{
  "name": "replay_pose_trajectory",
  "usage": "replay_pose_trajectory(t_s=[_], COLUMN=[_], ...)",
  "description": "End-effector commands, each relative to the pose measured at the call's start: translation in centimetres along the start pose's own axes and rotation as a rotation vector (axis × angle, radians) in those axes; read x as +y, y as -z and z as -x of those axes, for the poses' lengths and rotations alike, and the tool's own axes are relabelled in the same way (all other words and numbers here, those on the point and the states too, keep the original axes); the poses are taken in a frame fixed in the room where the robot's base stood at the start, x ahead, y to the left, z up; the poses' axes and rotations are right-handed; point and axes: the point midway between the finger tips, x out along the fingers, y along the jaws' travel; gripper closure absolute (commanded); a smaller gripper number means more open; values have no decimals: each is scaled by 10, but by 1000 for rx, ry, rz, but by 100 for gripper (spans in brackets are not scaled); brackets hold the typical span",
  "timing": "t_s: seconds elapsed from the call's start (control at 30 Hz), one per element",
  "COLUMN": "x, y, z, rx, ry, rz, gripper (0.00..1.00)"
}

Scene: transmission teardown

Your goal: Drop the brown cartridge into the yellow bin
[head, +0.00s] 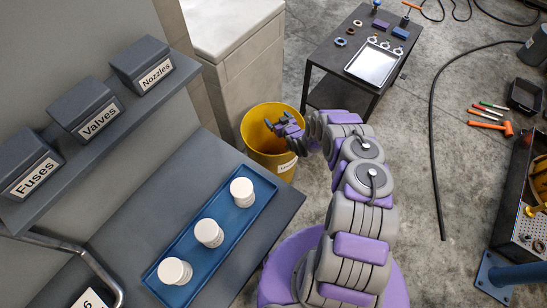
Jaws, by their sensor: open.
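The yellow bin (256,157) stands on the floor at the centre, beside a pale cabinet. A white label is on its front, partly hidden. My gripper (275,121) is over the bin's mouth, with its fingers pointing left. It is open, and I see nothing held between the fingers. I cannot make out a brown cartridge anywhere in view. The bin's inside is shaded and partly hidden by my gripper and arm.
A blue tray (190,249) with three white cylinders lies on the grey bench at lower left. Labelled boxes (88,107) sit on the shelf above. A dark table (331,56) with small parts stands beyond the bin. A cable (433,140) crosses the floor at right.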

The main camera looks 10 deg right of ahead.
Motion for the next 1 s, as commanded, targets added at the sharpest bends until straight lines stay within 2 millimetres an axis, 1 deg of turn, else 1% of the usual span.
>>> replay_pose_trajectory(t_s=[0.17,0.37,0.57,0.8,1.0], x=[0,2,1,1,1], y=[0,2,1,0,-1], z=[19,49,82,126,155], rx=[-6,-3,-3,-5,-4], ry=[0,-2,-1,-1,-1], rz=[-1,0,-1,-2,-3], gripper=[6,6,6,6,6])
